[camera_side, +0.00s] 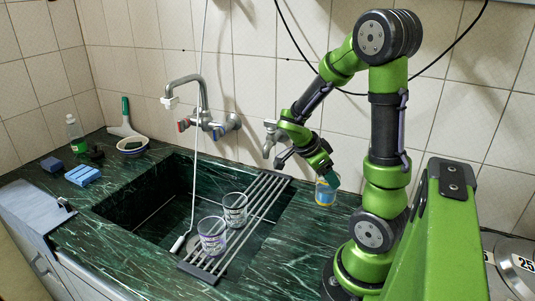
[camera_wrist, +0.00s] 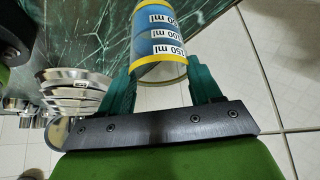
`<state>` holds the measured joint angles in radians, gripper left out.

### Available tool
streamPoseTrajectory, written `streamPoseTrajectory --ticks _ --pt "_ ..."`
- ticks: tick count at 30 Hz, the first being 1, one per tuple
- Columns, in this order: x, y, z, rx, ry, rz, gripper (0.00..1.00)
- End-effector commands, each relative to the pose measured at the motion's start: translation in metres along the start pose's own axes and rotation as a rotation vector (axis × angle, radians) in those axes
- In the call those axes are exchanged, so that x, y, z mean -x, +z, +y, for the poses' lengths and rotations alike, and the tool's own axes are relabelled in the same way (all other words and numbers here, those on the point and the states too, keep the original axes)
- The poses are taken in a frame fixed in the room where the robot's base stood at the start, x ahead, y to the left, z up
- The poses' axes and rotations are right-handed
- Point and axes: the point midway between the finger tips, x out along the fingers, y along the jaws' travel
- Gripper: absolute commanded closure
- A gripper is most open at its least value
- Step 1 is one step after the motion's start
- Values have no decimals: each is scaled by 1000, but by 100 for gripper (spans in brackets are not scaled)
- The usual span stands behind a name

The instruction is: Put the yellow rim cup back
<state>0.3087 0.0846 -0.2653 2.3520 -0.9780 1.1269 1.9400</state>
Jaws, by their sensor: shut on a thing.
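The yellow rim cup (camera_side: 326,191) is a clear cup with yellow edges and a blue label, upright on or just above the green marble counter to the right of the sink. In the wrist view the cup (camera_wrist: 159,42) shows volume marks on its label and sits between the green fingers. My gripper (camera_side: 326,177) is shut on it near its upper rim. In the wrist view both fingers of my gripper (camera_wrist: 158,80) press on its sides. I cannot tell if its base touches the counter.
Two clear cups (camera_side: 212,236) (camera_side: 235,210) stand on a metal rack (camera_side: 258,205) across the sink (camera_side: 150,200). A faucet (camera_side: 200,115) and a tap (camera_side: 271,135) are at the wall. Blue sponges (camera_side: 83,175), a bottle and a bowl lie left.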

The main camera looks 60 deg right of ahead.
Motion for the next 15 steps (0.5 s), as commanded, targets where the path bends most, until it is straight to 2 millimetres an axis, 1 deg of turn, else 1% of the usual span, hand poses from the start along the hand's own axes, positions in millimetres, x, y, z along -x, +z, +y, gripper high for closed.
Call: streamPoseTrajectory --ticks 9,15 --pt "-31 20 1 2 3 1 95" --pt "-33 22 0 -1 -2 -2 95"
